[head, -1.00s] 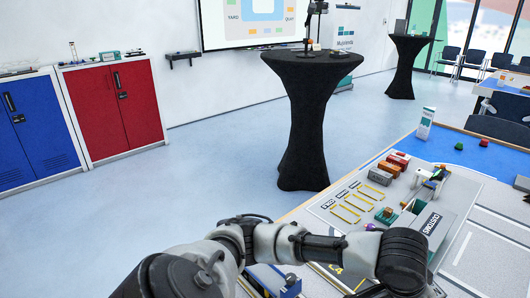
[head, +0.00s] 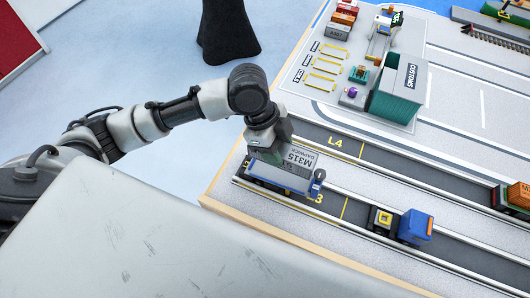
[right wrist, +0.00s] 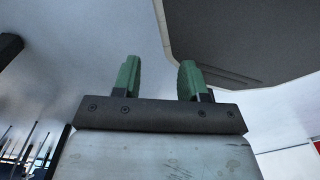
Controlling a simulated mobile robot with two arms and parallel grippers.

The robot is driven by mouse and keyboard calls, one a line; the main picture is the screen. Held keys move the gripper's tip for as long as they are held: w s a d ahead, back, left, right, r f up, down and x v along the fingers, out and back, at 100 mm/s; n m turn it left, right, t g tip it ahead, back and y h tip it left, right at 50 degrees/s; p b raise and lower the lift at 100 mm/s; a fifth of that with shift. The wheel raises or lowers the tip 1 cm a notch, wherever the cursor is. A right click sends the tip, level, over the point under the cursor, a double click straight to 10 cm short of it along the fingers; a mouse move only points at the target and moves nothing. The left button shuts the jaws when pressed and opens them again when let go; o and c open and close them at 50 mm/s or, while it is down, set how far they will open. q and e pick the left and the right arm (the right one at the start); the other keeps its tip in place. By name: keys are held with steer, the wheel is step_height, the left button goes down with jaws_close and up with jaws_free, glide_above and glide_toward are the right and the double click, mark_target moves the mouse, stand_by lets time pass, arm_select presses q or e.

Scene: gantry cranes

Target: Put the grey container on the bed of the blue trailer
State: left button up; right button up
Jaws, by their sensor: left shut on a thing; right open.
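The grey container (head: 302,160), lettered M315, is at my left gripper over lane L3 in the head view. My left gripper (head: 268,150) is shut on it from above; the wrist hides part of its top. The blue trailer (head: 275,180) lies along the lane just in front of the container, with a blue part at its right end. The container overlaps the trailer's far edge in this view; I cannot tell whether it touches the bed. My right gripper (right wrist: 158,82) is open and empty in the right wrist view, its green fingers apart.
A customs building (head: 398,90) stands behind, near yellow-marked slots and several small containers (head: 342,22). A vehicle with a blue box (head: 414,227) is farther right in the lane. An orange load (head: 518,195) is at the right edge. The table edge is close on the left.

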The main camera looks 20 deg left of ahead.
arm_select(q)
step_height(320, 180, down, 3)
steer(key=shift+d+f, duration=0.15)
steer(key=shift+f, duration=0.05)
step_height(320, 180, down, 4)
steer(key=shift+r, duration=0.15)
steer(key=o, duration=1)
arm_select(e)
steer(key=shift+s, duration=0.1)
arm_select(q)
steer(key=shift+a+r, duration=0.2)
steer(key=v, duration=1.1)
steer(key=shift+r, duration=0.35)
arm_select(e)
steer(key=shift+d+r, duration=0.1)
steer(key=shift+d, duration=0.25)
